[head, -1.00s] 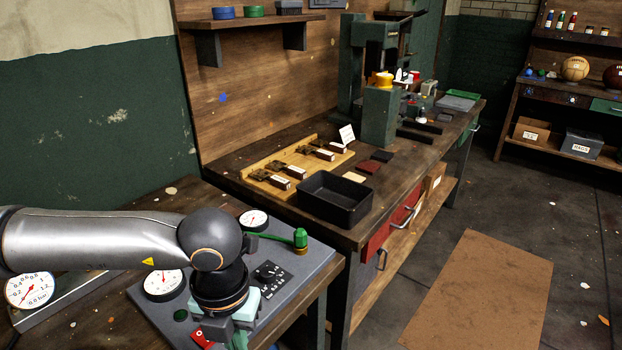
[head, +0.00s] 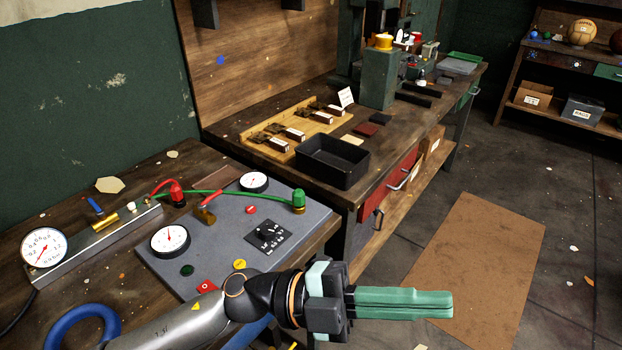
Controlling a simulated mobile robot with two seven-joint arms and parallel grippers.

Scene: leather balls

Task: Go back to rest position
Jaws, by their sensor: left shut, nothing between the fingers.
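My left gripper (head: 404,303) is at the lower middle of the head view, in front of the near bench's right edge. Its pale green fingers point right and lie together, with nothing between them. The silver and black left arm comes in from the bottom left. My right gripper is not in view.
A grey panel (head: 220,245) with gauges, a black dial and red and green hose fittings lies on the near bench. A black tray (head: 333,162) and a wooden rack (head: 283,138) sit on the workbench behind. A brown mat (head: 480,265) lies on open floor at right.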

